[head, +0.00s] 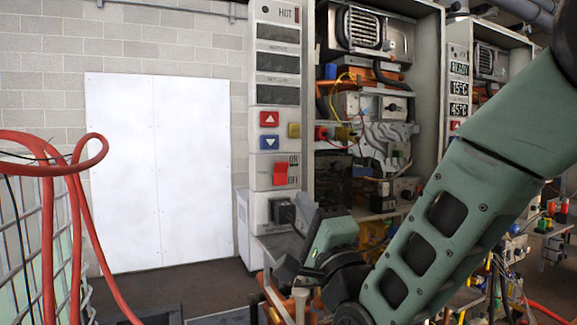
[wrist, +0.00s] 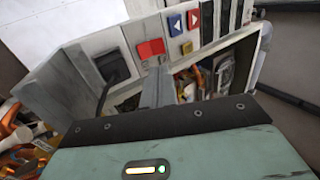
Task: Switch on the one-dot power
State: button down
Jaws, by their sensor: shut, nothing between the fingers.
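The near heater's control panel (head: 277,130) has a red power switch (head: 280,173) beside ON and OFF marks. The panel's displays (head: 277,62) are dark. I cannot make out a dot mark on it. The switch also shows in the wrist view (wrist: 151,48), just beyond my fingertips. My gripper (wrist: 157,66) is shut and empty, pointing at the panel near the switch; I cannot tell whether it touches. In the head view my gripper (head: 308,212) is below and slightly right of the switch, partly hidden by my wrist.
Red and blue arrow buttons (head: 269,130) and a yellow button (head: 294,130) sit above the switch, a black socket (head: 282,211) below. The open cabinet with wiring (head: 365,130) is to the right. A second heater panel (head: 459,90) has lit displays. Red hoses (head: 75,200) stand left.

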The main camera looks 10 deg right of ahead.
aim_at(283, 166)
jog(key=p+x, duration=0.3)
jog(key=x, duration=0.3)
jog(key=shift+w+r, duration=0.2)
jog(key=shift+r, duration=0.15)
jog(key=shift+p+x, duration=0.6)
jog(key=shift+x, duration=0.25)
jog(key=shift+f, duration=0.15)
jog(key=shift+w+a+r+g, duration=0.1)
jog(key=shift+w+r+g, duration=0.1)
jog(key=shift+r+g, duration=0.25)
jog(key=shift+f, duration=0.2)
